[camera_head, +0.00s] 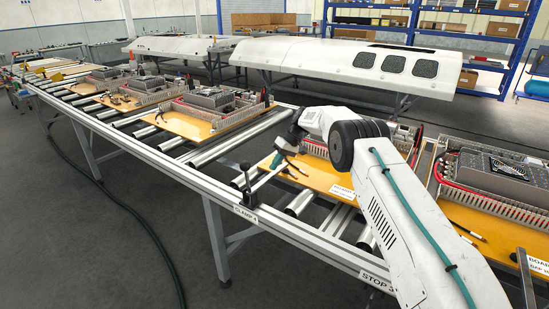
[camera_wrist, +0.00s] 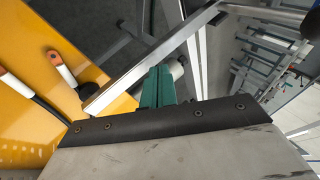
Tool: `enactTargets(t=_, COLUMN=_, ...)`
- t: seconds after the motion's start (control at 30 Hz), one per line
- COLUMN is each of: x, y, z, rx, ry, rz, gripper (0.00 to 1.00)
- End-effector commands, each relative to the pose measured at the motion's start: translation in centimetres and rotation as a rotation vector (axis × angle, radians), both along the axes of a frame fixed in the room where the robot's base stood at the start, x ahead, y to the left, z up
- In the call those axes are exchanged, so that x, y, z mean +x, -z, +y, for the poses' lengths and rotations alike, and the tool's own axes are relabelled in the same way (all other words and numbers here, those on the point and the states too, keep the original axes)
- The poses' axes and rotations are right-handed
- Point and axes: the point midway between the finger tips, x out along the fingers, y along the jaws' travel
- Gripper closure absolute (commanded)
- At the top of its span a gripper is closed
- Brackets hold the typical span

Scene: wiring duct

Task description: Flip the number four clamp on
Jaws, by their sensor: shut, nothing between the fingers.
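The number four clamp (camera_head: 246,178) stands on the near rail above a label reading CLAMP 4 (camera_head: 245,214). It has a dark upright part, and a grey bar runs from it toward the rollers and the board. In the wrist view a metal bar (camera_wrist: 150,58), apparently the clamp's arm, crosses diagonally, with a dark pad at its lower left end over the board. My gripper (camera_head: 277,160) is at the far side of the clamp, above the board's edge. Its teal fingers (camera_wrist: 158,86) are shut and empty, close beside the bar; contact cannot be told.
An orange board (camera_head: 320,176) with wiring ducts lies under my arm on the roller conveyor. Orange-tipped tools (camera_wrist: 62,68) lie on it near the bar. More boards (camera_head: 190,125) sit farther left. A STOP 3 label (camera_head: 376,281) marks the near rail. The floor in front is clear except for a hose.

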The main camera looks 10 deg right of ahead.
Motion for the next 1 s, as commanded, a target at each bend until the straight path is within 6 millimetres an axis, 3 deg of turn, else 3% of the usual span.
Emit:
enactTargets(t=0.43, x=-0.1, y=2.3, z=-1.8, rx=-0.003, ry=0.014, rz=0.001, gripper=1.00)
enactTargets(t=0.87, x=-0.2, y=2.9, z=-2.3, rx=-0.009, ry=0.019, rz=0.005, gripper=1.00)
enactTargets(t=1.0, x=-0.2, y=2.2, z=-2.4, rx=-0.009, ry=0.020, rz=0.003, gripper=1.00)
